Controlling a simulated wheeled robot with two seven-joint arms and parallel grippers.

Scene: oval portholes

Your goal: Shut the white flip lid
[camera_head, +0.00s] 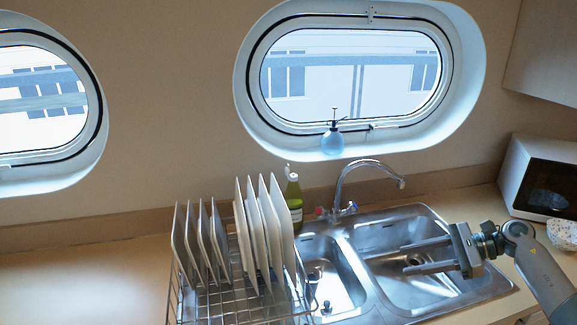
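A green bottle (294,202) stands upright behind the sink, just right of the plates. A small white piece (288,170) shows at its top; it is too small to tell whether this is the flip lid or how far open it is. My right gripper (404,258) comes in from the right over the right sink basin. Its two fingers are apart and point left, with nothing between them. It is well to the right of the bottle and not touching it. My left gripper is not in view.
A dish rack (240,308) with several upright white plates (250,240) stands left of the steel sink (425,216). The tap (370,163) rises between bottle and gripper. A spray bottle (332,142) sits in the porthole. A white microwave (518,178) stands right. The left counter (80,280) is clear.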

